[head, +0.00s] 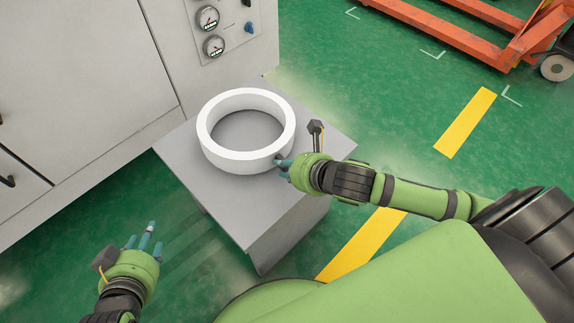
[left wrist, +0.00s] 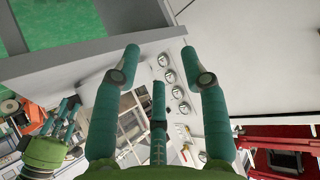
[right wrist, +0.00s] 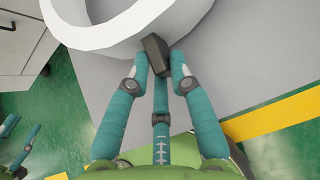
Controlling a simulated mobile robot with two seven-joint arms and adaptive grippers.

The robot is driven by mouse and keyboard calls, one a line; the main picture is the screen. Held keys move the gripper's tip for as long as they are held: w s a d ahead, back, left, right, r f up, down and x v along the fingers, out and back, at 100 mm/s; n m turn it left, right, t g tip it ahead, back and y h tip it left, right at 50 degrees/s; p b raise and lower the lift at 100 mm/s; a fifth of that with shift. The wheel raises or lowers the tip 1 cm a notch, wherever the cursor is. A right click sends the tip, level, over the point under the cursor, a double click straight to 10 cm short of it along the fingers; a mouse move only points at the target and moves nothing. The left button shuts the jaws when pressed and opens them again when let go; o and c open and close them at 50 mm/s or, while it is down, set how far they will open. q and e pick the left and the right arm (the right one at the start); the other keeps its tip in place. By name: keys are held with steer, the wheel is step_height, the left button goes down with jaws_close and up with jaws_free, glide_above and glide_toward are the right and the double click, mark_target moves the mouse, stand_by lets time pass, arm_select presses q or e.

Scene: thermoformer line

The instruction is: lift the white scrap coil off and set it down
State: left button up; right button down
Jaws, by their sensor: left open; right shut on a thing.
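The white scrap coil (head: 222,158) is a thick white ring lying flat over the grey stand (head: 258,208); it also shows in the right wrist view (right wrist: 95,33). I cannot tell any gap beneath it. My right gripper (head: 281,165) is at the coil's near right side. In the right wrist view its fingers (right wrist: 160,72) are closed about a dark block (right wrist: 156,54) against the coil's outer wall. My left gripper (head: 142,240) is open and empty, to the left of the stand and apart from the coil; its spread fingers show in the left wrist view (left wrist: 160,75).
A pale machine cabinet (head: 75,75) with gauges (head: 210,32) stands behind and left of the stand. An orange pallet truck (head: 470,35) is at the upper right.

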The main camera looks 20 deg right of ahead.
steer(key=shift+f+b, duration=0.25)
steer(key=shift+b, duration=0.15)
arm_select(q)
steer(key=w+d+r+t+h, duration=0.1)
steer(key=w+d+r+t, duration=0.2)
steer(key=r, duration=0.4)
steer(key=shift+w+r+m+t+h, duration=0.25)
steer(key=shift+m+t+h, duration=0.15)
steer(key=shift+t, duration=0.5)
arm_select(e)
steer(key=shift+f, duration=0.3)
steer(key=c, duration=1)
jaws_free()
steer(key=shift+r, duration=0.1)
